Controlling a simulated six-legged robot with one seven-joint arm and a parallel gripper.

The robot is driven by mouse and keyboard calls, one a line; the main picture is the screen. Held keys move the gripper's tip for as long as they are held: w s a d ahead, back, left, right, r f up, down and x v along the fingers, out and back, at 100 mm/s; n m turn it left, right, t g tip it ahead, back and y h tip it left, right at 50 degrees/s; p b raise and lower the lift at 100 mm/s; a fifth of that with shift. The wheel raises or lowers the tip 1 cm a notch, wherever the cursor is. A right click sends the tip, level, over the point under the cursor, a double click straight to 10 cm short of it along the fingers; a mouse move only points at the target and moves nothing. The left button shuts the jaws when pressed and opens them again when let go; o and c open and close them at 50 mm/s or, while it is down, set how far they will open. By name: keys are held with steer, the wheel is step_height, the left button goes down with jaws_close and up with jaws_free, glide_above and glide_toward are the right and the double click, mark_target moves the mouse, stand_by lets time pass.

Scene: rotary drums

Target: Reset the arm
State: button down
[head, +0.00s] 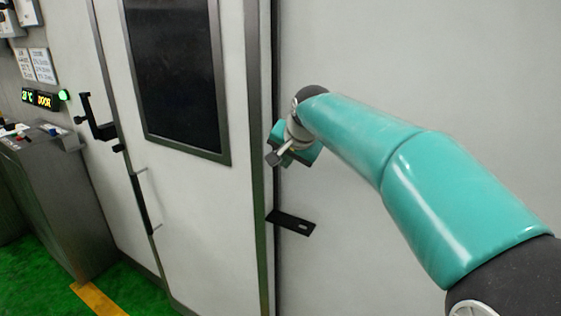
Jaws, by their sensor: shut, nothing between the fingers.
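My teal arm reaches in from the lower right of the head view, with its end in front of the pale wall panel. My gripper (274,158) is small in the picture, at the far end of the arm, near the right edge of the door frame. It is shut and empty. Part of the wrist is hidden behind the arm's forward link.
A white door (190,205) with a dark window (177,70) stands left of my gripper. A black handle (95,120) sticks out at its left. A black bracket (291,222) juts out below my gripper. A grey control console (60,200) stands at the left on green floor.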

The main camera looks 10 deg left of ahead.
steer(key=a+v, duration=0.1)
steer(key=v, duration=0.7)
steer(key=s+d+f+n+h, duration=0.1)
steer(key=s+d+f, duration=0.2)
steer(key=s+d, duration=0.5)
steer(key=s+d+f+h, duration=0.2)
steer(key=s+d, duration=0.4)
steer(key=d, duration=0.4)
steer(key=s+d+f+n+h, duration=0.1)
steer(key=s+d+f, duration=0.9)
steer(key=s+f, duration=0.2)
steer(key=shift+s+d+f, duration=0.3)
steer(key=shift+s+f, duration=0.1)
steer(key=shift+s, duration=0.65)
steer(key=shift+a, duration=0.1)
